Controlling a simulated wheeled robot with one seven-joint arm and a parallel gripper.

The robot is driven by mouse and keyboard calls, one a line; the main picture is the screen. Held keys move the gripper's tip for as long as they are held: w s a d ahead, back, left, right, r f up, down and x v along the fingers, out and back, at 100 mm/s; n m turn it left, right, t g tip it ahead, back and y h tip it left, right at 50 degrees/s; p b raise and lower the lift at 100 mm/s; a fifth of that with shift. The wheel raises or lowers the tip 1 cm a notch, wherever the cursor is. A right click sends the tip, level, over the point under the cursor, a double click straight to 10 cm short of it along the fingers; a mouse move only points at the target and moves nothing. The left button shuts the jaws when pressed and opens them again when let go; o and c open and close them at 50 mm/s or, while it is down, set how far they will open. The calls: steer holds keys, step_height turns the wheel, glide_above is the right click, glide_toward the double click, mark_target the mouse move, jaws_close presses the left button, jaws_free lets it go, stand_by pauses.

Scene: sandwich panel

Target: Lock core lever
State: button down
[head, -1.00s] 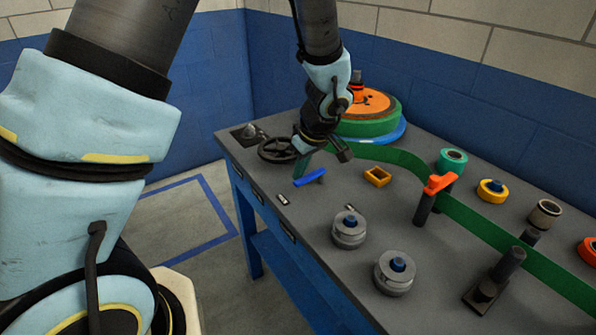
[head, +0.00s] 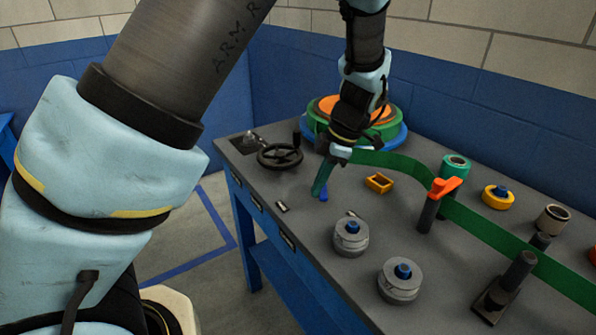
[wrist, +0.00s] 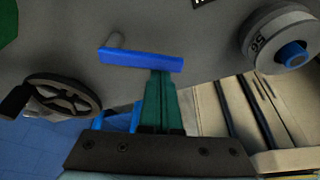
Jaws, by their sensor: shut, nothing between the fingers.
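A blue lever (head: 324,194) stands low on the grey bench top, mostly hidden behind my gripper in the head view. In the wrist view the blue lever (wrist: 142,60) lies nearly crosswise, with a grey stub at its left end. My gripper (head: 319,190) points down with its green fingers shut and empty. In the wrist view the fingertips (wrist: 161,74) are at the lever's right end; I cannot tell whether they touch. An orange lever (head: 445,187) sits on a dark post beside the green strip.
A black handwheel (head: 281,155) is left of my gripper. Behind stands a reel (head: 393,131) with green strip (head: 405,165). A yellow open block (head: 379,183) and two grey weights (head: 350,236) (head: 400,280) are nearby.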

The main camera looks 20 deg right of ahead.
steer(key=d+n+p, duration=0.1)
steer(key=n+g+p, duration=0.1)
steer(key=n, duration=0.1)
steer(key=shift+s+d+r+n, duration=0.15)
steer(key=shift+s+d+n, duration=0.15)
steer(key=shift+s+d, duration=0.1)
steer(key=shift+s+d+p, duration=0.1)
steer(key=shift+d+p, duration=0.5)
steer(key=shift+p, duration=0.05)
steer(key=shift+d, duration=0.25)
